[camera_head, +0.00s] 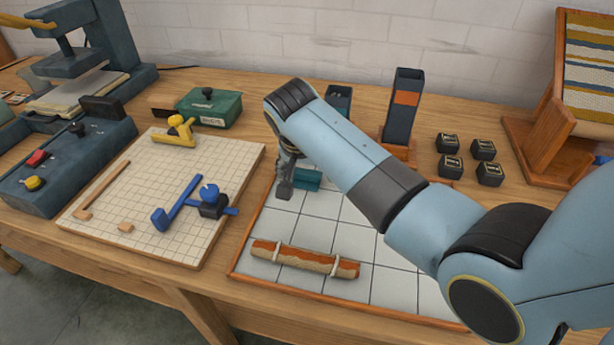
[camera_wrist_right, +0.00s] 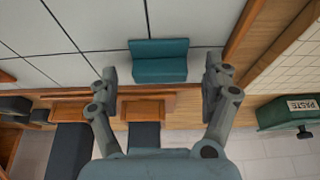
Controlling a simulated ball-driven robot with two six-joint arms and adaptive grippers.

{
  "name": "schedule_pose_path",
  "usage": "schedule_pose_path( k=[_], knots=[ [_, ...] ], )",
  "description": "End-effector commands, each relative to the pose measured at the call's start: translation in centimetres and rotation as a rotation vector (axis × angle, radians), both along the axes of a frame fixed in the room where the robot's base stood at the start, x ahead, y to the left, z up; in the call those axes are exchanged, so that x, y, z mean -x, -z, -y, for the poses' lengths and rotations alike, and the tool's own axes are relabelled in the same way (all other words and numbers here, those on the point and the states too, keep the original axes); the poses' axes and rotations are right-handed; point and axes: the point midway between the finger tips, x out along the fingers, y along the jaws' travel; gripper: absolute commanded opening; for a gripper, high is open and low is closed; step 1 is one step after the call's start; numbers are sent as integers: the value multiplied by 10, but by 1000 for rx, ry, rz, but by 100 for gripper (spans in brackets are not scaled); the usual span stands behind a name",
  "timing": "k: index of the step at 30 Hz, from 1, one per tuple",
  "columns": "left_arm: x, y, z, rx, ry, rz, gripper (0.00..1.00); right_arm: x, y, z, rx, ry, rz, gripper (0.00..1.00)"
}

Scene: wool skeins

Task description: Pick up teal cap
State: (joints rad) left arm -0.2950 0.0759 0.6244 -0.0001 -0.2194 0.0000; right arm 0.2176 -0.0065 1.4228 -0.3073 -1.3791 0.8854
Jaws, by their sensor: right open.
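The teal cap (camera_head: 306,179) lies on the white tiled mat (camera_head: 290,222), near its back left part. It also shows in the right wrist view (camera_wrist_right: 159,62) as a short teal block with a step. My right gripper (camera_head: 285,188) is beside the cap in the head view, partly hiding it. In the right wrist view my right gripper (camera_wrist_right: 161,72) is open and empty, with one finger on each side of the cap and gaps between. My left gripper is not in view.
A rope-tied roll (camera_head: 305,259) lies at the mat's front. A gridded board (camera_head: 120,200) with blue and yellow tools is left. A green box (camera_head: 211,108), a tall dark holder (camera_head: 401,105) and several small black blocks (camera_head: 482,150) stand behind. My right arm covers much of the mat.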

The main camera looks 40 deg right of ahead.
Motion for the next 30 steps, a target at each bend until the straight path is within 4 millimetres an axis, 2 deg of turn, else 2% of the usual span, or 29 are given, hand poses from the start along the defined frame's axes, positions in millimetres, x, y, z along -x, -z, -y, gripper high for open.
schedule_pose_path(
  k=[2, 12, 23, 26, 30],
  knots=[
    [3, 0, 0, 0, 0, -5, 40, 0, 0, 0, 0, 0, 0, 80],
    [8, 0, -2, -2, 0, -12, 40, 0, 0, 0, 0, -1, 0, 36],
    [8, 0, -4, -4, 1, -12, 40, 0, -5, 0, -1, 0, 1, 36],
    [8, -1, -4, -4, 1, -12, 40, -1, -14, 0, 0, -1, 2, 36],
    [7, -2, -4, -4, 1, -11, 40, -1, -37, 0, 0, 0, 4, 36]
  ],
)
